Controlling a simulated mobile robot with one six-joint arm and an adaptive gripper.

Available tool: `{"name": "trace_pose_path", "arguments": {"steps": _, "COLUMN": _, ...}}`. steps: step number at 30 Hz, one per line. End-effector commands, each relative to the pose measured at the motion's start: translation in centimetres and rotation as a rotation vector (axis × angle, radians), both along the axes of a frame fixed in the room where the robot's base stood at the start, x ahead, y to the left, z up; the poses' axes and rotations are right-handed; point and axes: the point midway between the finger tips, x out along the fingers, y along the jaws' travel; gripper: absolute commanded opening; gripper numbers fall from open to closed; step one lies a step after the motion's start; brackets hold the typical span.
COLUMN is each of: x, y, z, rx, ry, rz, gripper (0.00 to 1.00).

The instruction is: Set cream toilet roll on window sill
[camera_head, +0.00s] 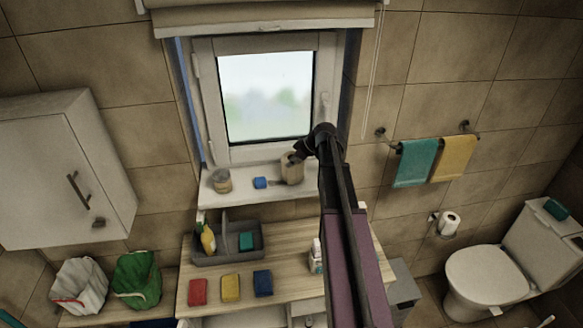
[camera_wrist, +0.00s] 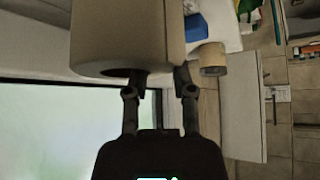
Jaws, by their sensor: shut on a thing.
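The cream toilet roll (camera_head: 292,172) is upright at the right part of the white window sill (camera_head: 222,195), in front of the window. It fills the upper left of the wrist view (camera_wrist: 115,38), with its dark core opening towards the camera. My gripper (camera_head: 297,157) is shut on the roll's rim. In the wrist view my gripper (camera_wrist: 161,78) has one finger at the core opening and the other at the outer side. The roll's underside is hidden, so I cannot tell for certain whether it touches the sill.
A blue block (camera_head: 260,183) and a small round jar (camera_head: 222,180) stand on the sill, left of the roll. The window frame (camera_head: 325,95) is close behind. Below is a wooden counter (camera_head: 290,250) with a grey caddy (camera_head: 262,252) and several coloured sponges.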

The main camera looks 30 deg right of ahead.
Motion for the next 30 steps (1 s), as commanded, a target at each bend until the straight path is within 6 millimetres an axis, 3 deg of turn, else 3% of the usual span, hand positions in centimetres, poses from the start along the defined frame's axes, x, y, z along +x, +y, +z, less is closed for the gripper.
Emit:
{"name": "trace_pose_path", "arguments": {"steps": 17, "x": 0.03, "y": 0.08, "z": -0.88, "rx": 0.000, "ry": 0.000, "rz": 0.001, "gripper": 0.00}}
{"name": "trace_pose_path", "arguments": {"steps": 18, "x": 0.03, "y": 0.08, "z": -0.91, "rx": 0.000, "ry": 0.000, "rz": 0.001, "gripper": 0.35}}
{"name": "trace_pose_path", "arguments": {"steps": 21, "x": 0.03, "y": 0.10, "z": -0.82, "rx": 0.000, "ry": 0.000, "rz": 0.001, "gripper": 0.65}}
{"name": "trace_pose_path", "arguments": {"steps": 30, "x": 0.04, "y": 0.13, "z": -0.82, "rx": 0.000, "ry": 0.000, "rz": 0.001, "gripper": 0.68}}
